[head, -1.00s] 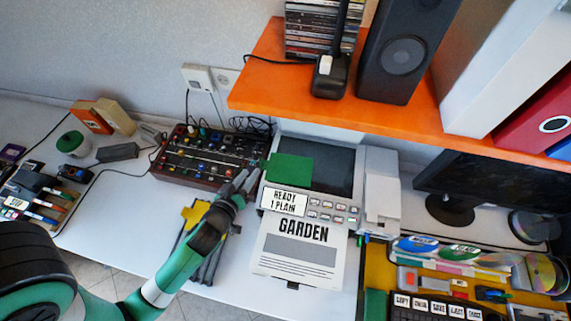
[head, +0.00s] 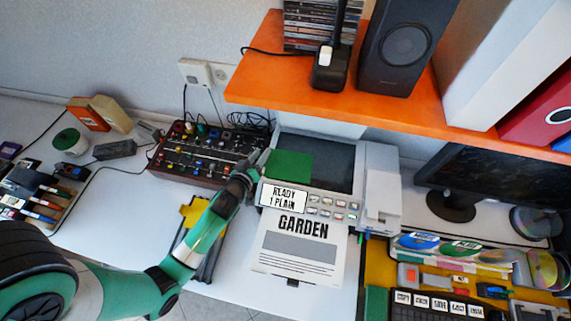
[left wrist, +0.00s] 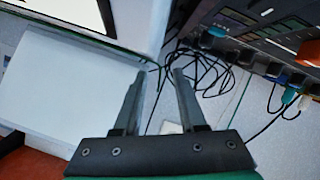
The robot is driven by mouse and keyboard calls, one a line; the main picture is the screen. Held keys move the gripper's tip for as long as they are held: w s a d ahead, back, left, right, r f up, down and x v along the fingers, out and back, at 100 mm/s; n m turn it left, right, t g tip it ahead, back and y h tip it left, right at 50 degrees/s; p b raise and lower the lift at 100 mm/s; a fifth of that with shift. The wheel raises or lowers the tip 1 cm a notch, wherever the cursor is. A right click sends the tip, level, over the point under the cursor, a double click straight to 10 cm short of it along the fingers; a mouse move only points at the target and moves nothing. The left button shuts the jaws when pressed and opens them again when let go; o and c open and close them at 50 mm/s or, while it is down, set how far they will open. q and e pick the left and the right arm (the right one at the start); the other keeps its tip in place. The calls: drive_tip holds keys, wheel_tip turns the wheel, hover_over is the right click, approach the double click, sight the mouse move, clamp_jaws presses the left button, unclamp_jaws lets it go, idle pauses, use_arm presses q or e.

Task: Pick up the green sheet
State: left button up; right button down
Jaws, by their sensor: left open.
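The green sheet (head: 289,165) lies flat on the left front part of the dark glass of the printer (head: 340,155), above its display. My left gripper (head: 263,160) is at the sheet's left edge, beside the printer. Its fingers are small and partly hidden in the head view, so I cannot tell whether they touch the sheet. In the left wrist view the left gripper (left wrist: 160,76) is open, with a gap between its fingers. A thin dark green edge runs up to the left finger there; I cannot tell if it is the sheet. My right gripper is not in view.
A mixer with knobs (head: 200,158) stands close to the left of the gripper, with black cables (head: 250,124) behind it. An orange shelf (head: 290,88) overhangs the back. A printed GARDEN page (head: 300,250) lies at the printer's front. A monitor (head: 480,190) stands at right.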

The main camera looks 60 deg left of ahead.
use_arm(q)
clamp_jaws()
drive_tip(key=shift+r, duration=0.1)
drive_tip(key=shift+r, duration=0.3)
wheel_tip(320, 180, up, 2)
drive_tip(key=shift+r+p, duration=0.25)
drive_tip(key=shift+p, duration=0.6)
drive_tip(key=s+d+r+p, duration=0.2)
drive_tip(key=s+d+r, duration=0.7)
drive_tip(key=d+r, duration=0.1)
drive_tip(key=shift+s+d, duration=0.15)
drive_tip(key=shift+s, duration=0.05)
